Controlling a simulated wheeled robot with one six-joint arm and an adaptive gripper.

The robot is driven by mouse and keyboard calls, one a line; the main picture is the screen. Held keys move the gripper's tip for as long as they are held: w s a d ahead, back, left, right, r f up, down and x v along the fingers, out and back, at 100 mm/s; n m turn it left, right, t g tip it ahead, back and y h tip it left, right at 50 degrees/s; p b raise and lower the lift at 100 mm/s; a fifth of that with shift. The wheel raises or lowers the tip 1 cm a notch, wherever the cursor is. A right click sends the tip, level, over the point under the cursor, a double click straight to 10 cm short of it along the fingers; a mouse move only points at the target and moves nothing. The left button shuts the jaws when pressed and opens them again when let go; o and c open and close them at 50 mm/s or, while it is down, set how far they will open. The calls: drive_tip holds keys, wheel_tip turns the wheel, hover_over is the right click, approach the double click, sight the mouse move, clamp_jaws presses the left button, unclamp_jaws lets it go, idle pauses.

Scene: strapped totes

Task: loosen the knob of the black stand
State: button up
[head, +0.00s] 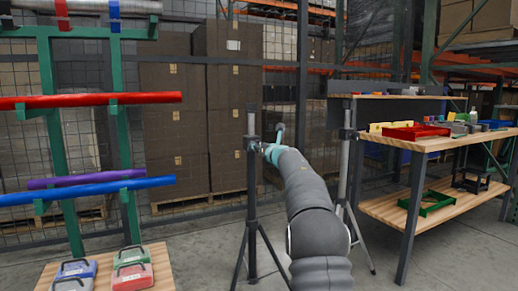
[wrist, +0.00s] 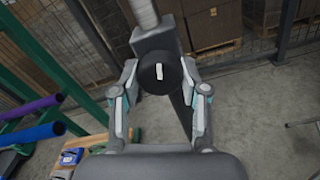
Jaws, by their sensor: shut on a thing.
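The black stand (head: 252,200) stands upright on tripod legs ahead of my arm, with a thin grey tube rising from its collar. In the wrist view its dark collar (wrist: 153,40) and grey tube (wrist: 145,14) show at the top. The round black knob (wrist: 160,84) faces the wrist camera, with a white mark standing nearly upright on its face. My gripper (wrist: 160,72) has one finger on each side of the knob and is shut on it. In the head view my gripper (head: 260,147) is small at the collar, and the knob is hidden there.
A second stand with a grey pole (head: 345,165) is to the right. A green rack (head: 46,110) with coloured tubes is on the left, above several small cases on a wooden surface (head: 160,270). A workbench (head: 455,142) stands right. Stacked boxes (head: 175,120) are behind mesh.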

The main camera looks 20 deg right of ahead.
drive_tip(key=o, duration=1.1)
drive_tip(key=shift+f, duration=0.1)
drive_tip(key=shift+o, duration=0.2)
drive_tip(key=s, duration=1.2)
drive_tip(key=shift+d, duration=0.15)
